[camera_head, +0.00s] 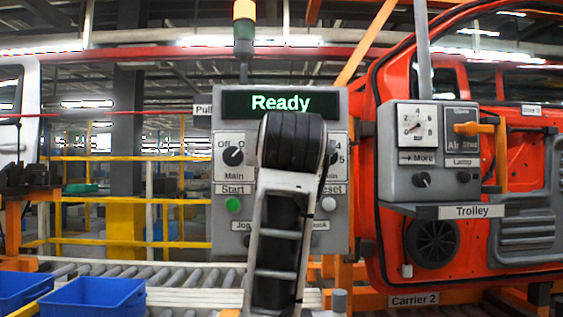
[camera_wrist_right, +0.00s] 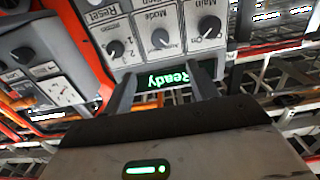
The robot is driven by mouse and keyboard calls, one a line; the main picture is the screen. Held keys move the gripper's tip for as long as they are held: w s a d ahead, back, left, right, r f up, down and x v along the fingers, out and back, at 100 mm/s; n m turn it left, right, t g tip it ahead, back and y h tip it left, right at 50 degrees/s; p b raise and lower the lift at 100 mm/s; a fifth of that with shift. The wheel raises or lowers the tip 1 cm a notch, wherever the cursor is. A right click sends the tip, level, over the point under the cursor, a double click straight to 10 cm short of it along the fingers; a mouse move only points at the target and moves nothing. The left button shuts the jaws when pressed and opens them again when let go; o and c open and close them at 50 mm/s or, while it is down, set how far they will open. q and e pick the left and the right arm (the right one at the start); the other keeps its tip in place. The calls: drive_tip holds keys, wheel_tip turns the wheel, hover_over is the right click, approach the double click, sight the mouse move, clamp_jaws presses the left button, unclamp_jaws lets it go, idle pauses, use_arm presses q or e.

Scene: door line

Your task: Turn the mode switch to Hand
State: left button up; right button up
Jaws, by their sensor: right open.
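The mode switch (camera_wrist_right: 160,38) is a dark round knob on a pale plate labelled Mode, in the upper middle of the right wrist view, which shows the panel upside down. Its position markings are too small to read. In the head view my right arm hides it. My right gripper (camera_wrist_right: 160,77) is open and empty, its two fingers apart and pointing at the panel. The mode knob lies beyond the fingertips, roughly in line with the gap, and nothing touches it. The lit Ready display (camera_wrist_right: 168,78) shows between the fingers. My left gripper is not in view.
The Main switch (camera_head: 233,156) sits beside the mode plate, with the green Start button (camera_head: 232,204) below it. The white Reset button (camera_head: 328,204) is right of my arm. A grey Trolley box (camera_head: 431,150) stands right of the panel, before a red car door (camera_head: 390,70).

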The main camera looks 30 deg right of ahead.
drive_tip(key=p+x, duration=0.3)
drive_tip(key=x, duration=1.2)
drive_tip(key=shift+w, duration=0.35)
drive_tip(key=shift+d, duration=0.1)
drive_tip(key=shift+c, duration=0.3)
drive_tip(key=c, duration=0.9)
